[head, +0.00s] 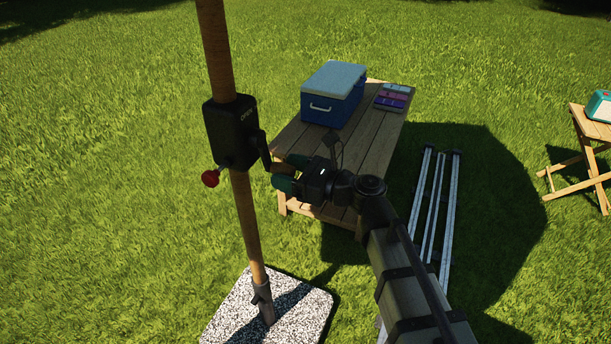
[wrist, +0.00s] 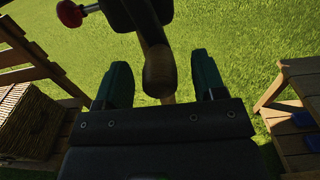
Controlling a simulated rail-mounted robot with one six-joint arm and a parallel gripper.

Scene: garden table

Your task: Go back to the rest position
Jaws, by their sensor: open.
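My gripper (head: 284,172) is at the wooden parasol pole (head: 248,220), beside the black crank housing (head: 232,132) marked "OPEN". In the wrist view my gripper (wrist: 162,75) is open, with one green finger on each side of the brown crank grip (wrist: 158,75). The grip lies between the fingers, with visible gaps on both sides. The crank's dark arm (head: 263,150) points down from the housing. A red knob (head: 210,178) sticks out at the housing's lower left.
A wooden table (head: 297,137) behind my gripper carries a blue cooler (head: 325,110) and a tray of coloured items (head: 393,97). Metal rails (head: 433,200) lie on the right. A small stand (head: 590,130) is farther right. The pole rises from a speckled base (head: 235,310). Open grass lies left.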

